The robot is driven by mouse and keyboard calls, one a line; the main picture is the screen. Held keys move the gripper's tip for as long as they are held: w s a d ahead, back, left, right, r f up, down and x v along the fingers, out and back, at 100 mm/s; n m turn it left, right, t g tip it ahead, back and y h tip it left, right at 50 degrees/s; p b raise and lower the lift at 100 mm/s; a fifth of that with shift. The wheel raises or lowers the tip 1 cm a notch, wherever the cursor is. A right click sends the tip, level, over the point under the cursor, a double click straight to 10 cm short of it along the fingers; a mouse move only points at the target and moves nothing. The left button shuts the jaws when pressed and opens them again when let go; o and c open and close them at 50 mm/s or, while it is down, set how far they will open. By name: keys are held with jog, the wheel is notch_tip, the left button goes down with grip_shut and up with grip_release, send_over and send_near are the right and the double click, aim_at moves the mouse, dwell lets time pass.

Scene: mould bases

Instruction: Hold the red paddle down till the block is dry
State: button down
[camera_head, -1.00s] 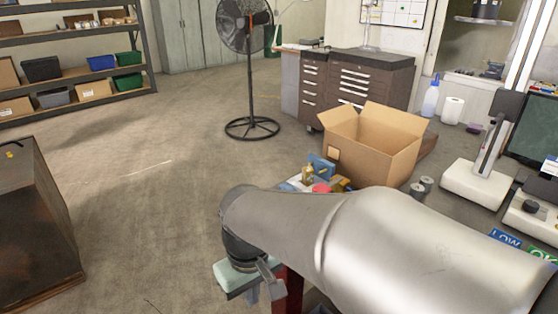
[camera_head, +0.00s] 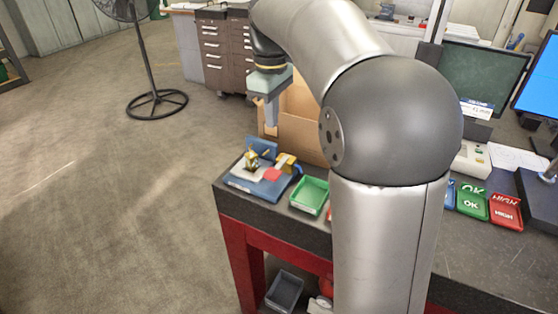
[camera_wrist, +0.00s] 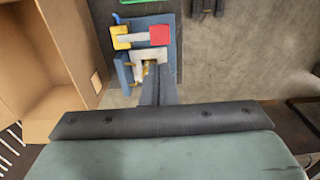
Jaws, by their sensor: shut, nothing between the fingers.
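The red paddle (camera_head: 272,174) is part of a small fixture on a blue base (camera_head: 245,187) at the left end of the dark bench. In the wrist view the red paddle (camera_wrist: 159,35) is a square pad, joined by a pale bar to a yellow body (camera_wrist: 121,38). A small brass-coloured block (camera_head: 252,160) sits on the fixture's pale plate; the wrist view shows only part of it, behind my fingers. My gripper (camera_head: 271,113) is shut and empty, pointing down above the fixture, apart from the paddle. Whether the block is wet cannot be told.
An open cardboard box (camera_head: 300,138) stands just behind the fixture. A green tray (camera_head: 309,195) lies to its right. Green OK (camera_head: 472,203) and red HIGH (camera_head: 506,211) trays lie farther right, near monitors. My arm hides the middle of the bench.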

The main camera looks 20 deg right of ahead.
aim_at(273, 173)
jog(key=shift+f, duration=0.1)
notch_tip(273, 173, down, 14)
jog(key=shift+r+p, duration=0.1)
jog(key=shift+p, duration=0.35)
